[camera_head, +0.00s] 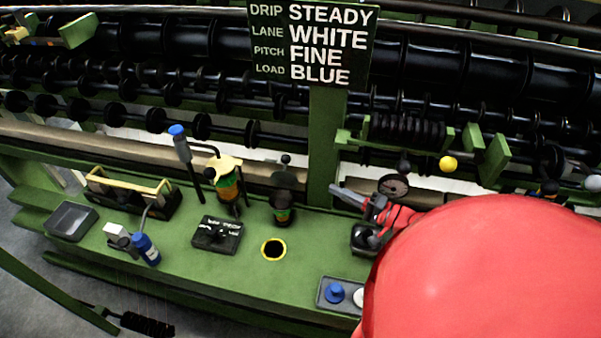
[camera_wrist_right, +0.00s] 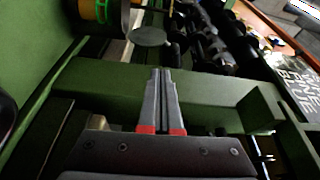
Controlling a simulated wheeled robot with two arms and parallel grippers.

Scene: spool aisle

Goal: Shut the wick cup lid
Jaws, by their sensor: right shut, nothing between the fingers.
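A dark cup (camera_head: 281,214) with a coloured band stands on the green bench; I take it for the wick cup. A dark lid (camera_head: 284,180) with a small knob seems to stand raised at its back. My right gripper (camera_head: 334,189) is right of the cup, apart from it, fingers pointing left. In the right wrist view its fingers (camera_wrist_right: 160,71) are shut and empty. A banded dark body (camera_wrist_right: 92,10), perhaps the cup, is cut off at upper left there. A grey-green disc (camera_wrist_right: 150,37) lies beyond the fingertips; I cannot tell whether it is the lid. My left gripper is out of view.
A yellow-topped banded cup (camera_head: 228,178) and a black control box (camera_head: 217,235) are left of the cup. A yellow-ringed hole (camera_head: 273,249) is in front. A grey tray (camera_head: 326,303) holds knobs. A green post with a sign (camera_head: 313,42) rises behind, before black rollers.

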